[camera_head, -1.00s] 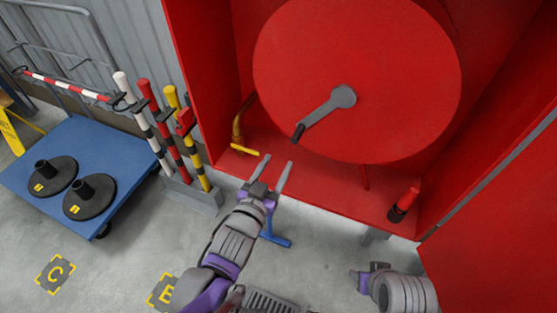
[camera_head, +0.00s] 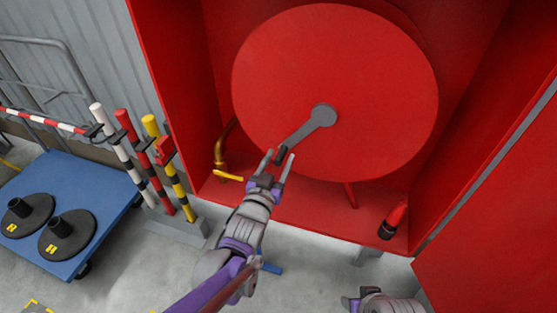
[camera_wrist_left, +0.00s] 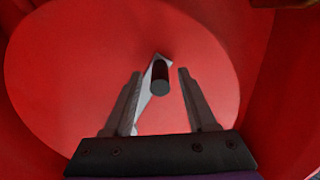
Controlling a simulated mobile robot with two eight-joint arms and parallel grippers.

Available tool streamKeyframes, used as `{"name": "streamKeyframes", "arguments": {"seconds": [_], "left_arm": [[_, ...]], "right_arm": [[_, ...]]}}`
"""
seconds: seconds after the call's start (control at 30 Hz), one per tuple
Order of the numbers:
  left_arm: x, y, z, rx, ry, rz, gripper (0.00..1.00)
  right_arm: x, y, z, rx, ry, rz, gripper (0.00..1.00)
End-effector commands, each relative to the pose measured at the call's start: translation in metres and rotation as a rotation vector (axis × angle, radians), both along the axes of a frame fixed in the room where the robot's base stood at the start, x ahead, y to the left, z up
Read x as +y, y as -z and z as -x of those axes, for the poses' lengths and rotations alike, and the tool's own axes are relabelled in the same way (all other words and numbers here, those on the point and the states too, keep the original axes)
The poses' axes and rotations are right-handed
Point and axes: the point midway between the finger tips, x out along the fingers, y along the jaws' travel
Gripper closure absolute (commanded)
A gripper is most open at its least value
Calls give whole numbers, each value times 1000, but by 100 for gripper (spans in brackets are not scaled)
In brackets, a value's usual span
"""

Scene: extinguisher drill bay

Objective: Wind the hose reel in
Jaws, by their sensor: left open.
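The red hose reel (camera_head: 335,75) is a large disc inside a red cabinet. A grey crank arm (camera_head: 305,130) runs from its hub down and left to a dark handle (camera_head: 281,155). My left gripper (camera_head: 280,154) is open at the handle in the head view. In the left wrist view the dark handle (camera_wrist_left: 160,75) points toward the camera, in line with the gap between the open fingers (camera_wrist_left: 157,80); I see no finger touching it. Part of my right arm shows at the bottom right; its fingertips cannot be made out.
A brass valve with a yellow lever (camera_head: 228,176) is left of my left gripper. A red and black nozzle (camera_head: 392,220) stands at the cabinet's right. Striped posts (camera_head: 167,165) and a blue cart (camera_head: 100,195) with black bases are at left. The open red door (camera_head: 500,240) is at right.

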Motion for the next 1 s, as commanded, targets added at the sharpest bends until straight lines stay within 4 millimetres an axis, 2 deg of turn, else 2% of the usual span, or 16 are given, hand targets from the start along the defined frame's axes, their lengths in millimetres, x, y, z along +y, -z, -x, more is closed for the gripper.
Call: {"name": "streamKeyframes", "arguments": {"seconds": [0.2,0.27,0.53,1.0], "left_arm": [[0,0,0,0,0,0,43],[0,0,0,0,0,0,52],[0,0,0,0,0,0,100],[0,0,0,0,0,0,100]], "right_arm": [[0,0,0,0,0,0,48],[0,0,0,0,0,0,48],[0,0,0,0,0,0,48],[0,0,0,0,0,0,48]]}}
